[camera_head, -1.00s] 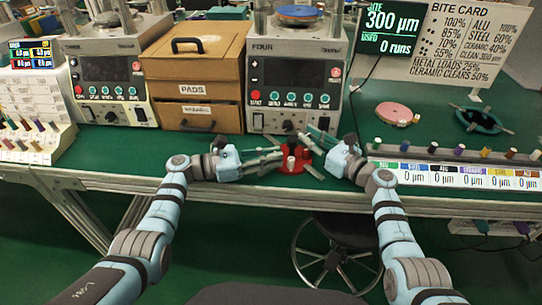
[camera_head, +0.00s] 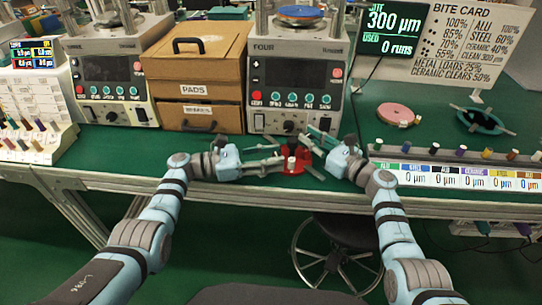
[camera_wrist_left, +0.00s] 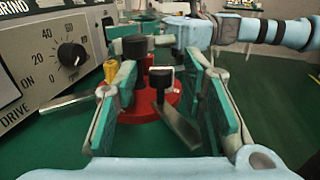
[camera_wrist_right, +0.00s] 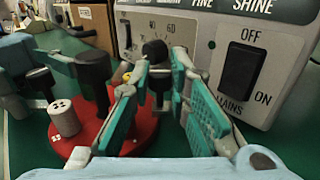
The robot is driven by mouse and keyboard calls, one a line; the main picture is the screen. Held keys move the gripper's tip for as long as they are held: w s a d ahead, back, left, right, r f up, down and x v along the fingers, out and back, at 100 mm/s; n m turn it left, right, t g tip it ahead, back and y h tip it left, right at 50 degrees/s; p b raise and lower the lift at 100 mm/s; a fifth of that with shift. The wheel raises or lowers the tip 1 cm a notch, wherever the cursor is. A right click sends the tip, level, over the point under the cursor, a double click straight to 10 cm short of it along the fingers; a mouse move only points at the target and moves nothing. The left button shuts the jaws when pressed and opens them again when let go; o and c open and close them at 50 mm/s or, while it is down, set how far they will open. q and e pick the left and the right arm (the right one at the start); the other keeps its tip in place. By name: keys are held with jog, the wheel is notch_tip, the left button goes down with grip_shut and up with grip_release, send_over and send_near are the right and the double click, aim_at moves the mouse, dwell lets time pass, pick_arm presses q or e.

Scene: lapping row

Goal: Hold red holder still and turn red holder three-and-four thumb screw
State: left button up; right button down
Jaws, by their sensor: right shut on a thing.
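The red holder (camera_head: 294,168) stands on the green bench below the FOUR machine, and its round base (camera_wrist_right: 140,137) also shows in the right wrist view. It carries a pale cylinder (camera_wrist_right: 65,116) and black-topped thumb screws, one of them (camera_wrist_left: 161,78) upright between my left fingers in the left wrist view. My left gripper (camera_head: 281,164) is open at the holder's left, fingers spread to both sides of that screw. My right gripper (camera_head: 312,141) is shut on the holder from the far right. The exact part gripped is mostly hidden by the fingers. Screw numbers cannot be read.
The FOUR machine (camera_head: 295,75) stands close behind, its black dial (camera_wrist_left: 71,54) near the fingers. A wooden pads box (camera_head: 195,70) is at the left. The bench's front edge is near.

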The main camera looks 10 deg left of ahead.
pick_arm(q)
jog(key=v, duration=1.2)
jog(key=shift+d+f+t, duration=0.15)
jog(key=shift+d+t, duration=0.05)
jog(key=shift+t, duration=0.1)
jog(key=d+t, duration=0.1)
jog(key=s+n+t+y, duration=0.1)
jog(key=d+f+n+t+y, duration=0.1)
jog(key=shift+s+d+t, duration=0.25)
jog(key=shift+d+t, duration=0.1)
jog(key=shift+t, duration=0.05)
jog(key=s+d+r+n+t+y, duration=0.1)
jog(key=s+r+n+t+y, duration=0.1)
jog(key=s+n+t+y, duration=0.15)
jog(key=shift+n+h, duration=0.25)
jog(key=shift+h, duration=0.1)
jog(key=x, duration=1.1)
jog(key=shift+d, duration=0.1)
